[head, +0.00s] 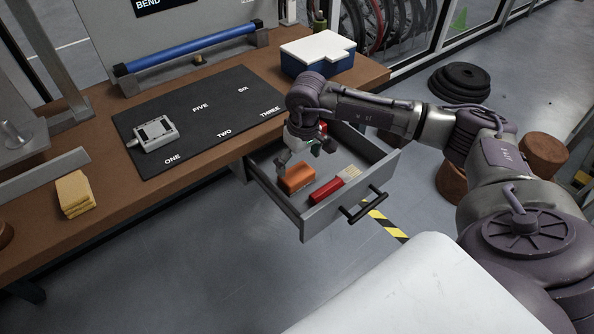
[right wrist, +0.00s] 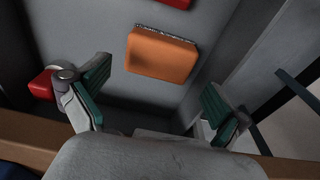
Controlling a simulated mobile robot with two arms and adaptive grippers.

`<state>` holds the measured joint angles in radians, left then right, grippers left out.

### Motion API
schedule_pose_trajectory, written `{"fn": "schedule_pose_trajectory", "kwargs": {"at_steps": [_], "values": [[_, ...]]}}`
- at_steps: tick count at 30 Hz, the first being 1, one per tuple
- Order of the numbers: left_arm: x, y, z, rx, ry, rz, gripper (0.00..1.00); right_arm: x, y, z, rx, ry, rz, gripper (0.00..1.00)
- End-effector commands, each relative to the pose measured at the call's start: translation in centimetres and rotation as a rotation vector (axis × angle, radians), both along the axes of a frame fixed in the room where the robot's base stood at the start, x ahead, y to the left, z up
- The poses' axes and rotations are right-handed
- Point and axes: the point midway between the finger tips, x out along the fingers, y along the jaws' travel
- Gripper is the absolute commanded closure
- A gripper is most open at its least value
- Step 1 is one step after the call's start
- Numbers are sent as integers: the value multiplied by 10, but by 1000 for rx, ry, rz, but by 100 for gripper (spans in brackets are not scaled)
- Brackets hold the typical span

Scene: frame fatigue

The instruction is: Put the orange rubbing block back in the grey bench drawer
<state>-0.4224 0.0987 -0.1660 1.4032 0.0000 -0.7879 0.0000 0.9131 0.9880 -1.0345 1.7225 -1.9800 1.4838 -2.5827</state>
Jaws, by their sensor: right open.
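The orange rubbing block (head: 297,177) lies inside the open grey bench drawer (head: 303,222), toward its left side. My right gripper (head: 305,150) is above the drawer, over its back part, with its fingers apart. In the right wrist view the orange block (right wrist: 161,55) lies on the drawer floor beyond the two green-padded fingers. Nothing is between the fingers of the right gripper (right wrist: 152,97), and the block is apart from them. My left gripper is not in view.
A red-handled brush (head: 327,191) lies in the drawer beside the block. The bench (head: 120,205) carries a black mat (head: 225,95), a grey device (head: 154,133), a blue box with a white lid (head: 318,55) and yellow sponges (head: 74,193). The drawer's black handle (head: 364,206) faces forward.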

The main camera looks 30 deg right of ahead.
Motion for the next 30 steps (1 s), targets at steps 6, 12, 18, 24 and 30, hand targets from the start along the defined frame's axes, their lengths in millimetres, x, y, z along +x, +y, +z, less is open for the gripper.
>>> {"fn": "schedule_pose_trajectory", "kwargs": {"at_steps": [6, 12, 18, 24, 30], "values": [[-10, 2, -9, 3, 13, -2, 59, -5, 0, 43, 0, -2, 0, 0], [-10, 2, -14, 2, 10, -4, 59, -7, 0, 59, 0, 1, 0, 0], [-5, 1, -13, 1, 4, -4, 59, -8, -1, 61, 0, 1, 0, 0], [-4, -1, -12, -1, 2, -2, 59, -8, 0, 61, 0, 1, 0, 0], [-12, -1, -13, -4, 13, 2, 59, -8, 0, 61, 0, 1, 0, 0]]}}
